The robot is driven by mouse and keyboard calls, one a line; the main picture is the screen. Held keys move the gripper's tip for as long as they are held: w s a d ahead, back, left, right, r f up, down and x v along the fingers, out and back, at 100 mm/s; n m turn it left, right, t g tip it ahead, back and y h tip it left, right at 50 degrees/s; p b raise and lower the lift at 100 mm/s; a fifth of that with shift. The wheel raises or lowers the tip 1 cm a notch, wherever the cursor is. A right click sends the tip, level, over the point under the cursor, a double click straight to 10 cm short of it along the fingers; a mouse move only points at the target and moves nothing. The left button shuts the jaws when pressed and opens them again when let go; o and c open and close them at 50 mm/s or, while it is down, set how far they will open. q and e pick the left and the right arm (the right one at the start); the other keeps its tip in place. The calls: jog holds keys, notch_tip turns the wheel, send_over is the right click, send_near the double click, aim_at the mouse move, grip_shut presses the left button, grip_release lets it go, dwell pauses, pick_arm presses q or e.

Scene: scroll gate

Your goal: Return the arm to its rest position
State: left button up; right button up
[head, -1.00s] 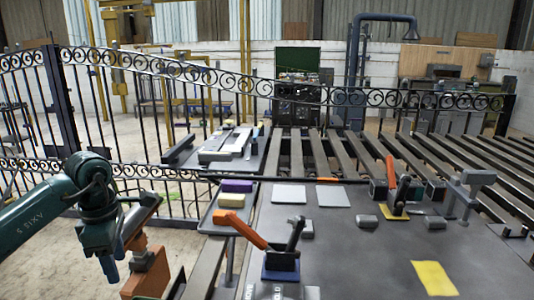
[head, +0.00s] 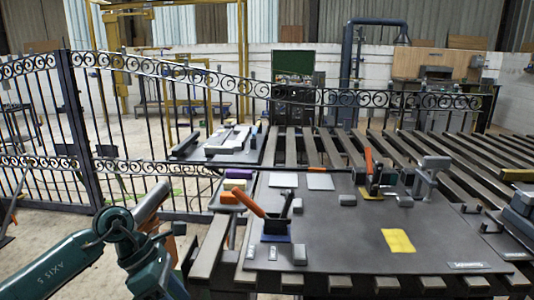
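My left arm (head: 115,235), teal and marked "AXIS 5", comes in at the lower left. It stands left of the dark work table (head: 345,245) and in front of the black scroll gate (head: 120,170), with no visible contact with the table. Its end is partly hidden among its own links, and I cannot make out whether fingers are open or shut. I see nothing held by it. My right gripper is not seen. The gate has a scrollwork top band and upright bars.
An orange-handled clamp (head: 277,228) stands at the table's near left, another clamp (head: 372,180) and a grey vice (head: 430,175) toward the back right. A yellow sheet (head: 398,240) lies flat. Grey-blue equipment (head: 520,215) is at the right edge. Slatted rails (head: 340,150) lie behind.

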pick_arm(q)
jog(key=s+d+r+n+t+h+p, duration=0.3)
jog(key=d+r+n+h, duration=0.2)
jog(key=d+n+h, duration=0.25)
jog(key=s+d+r+n+t+h+p, duration=0.35)
jog(key=d+r+n+h, duration=0.2)
jog(key=d+n, duration=0.2)
jog(key=w+a+f+n+t+y+p, duration=0.1)
jog(key=a+f+n+t+y, duration=0.35)
jog(key=n, duration=0.55)
jog(key=w+a+f+n+t+y+p, duration=0.1)
jog(key=a+n+t+y+p, duration=0.15)
jog(key=n+t+y, duration=0.6)
jog(key=s+a+f+n+g+y+p, duration=0.1)
jog(key=s+a+f+n+g, duration=0.1)
jog(key=s+f+n+g, duration=0.2)
jog(key=s+a+f+n+g+y, duration=0.1)
jog(key=s+a+f+n+g, duration=0.2)
jog(key=s+f+n, duration=0.5)
jog(key=shift+a+f+n+g+y+p, duration=0.35)
jog(key=shift+f+n+g+y, duration=0.1)
jog(key=shift+n, duration=0.6)
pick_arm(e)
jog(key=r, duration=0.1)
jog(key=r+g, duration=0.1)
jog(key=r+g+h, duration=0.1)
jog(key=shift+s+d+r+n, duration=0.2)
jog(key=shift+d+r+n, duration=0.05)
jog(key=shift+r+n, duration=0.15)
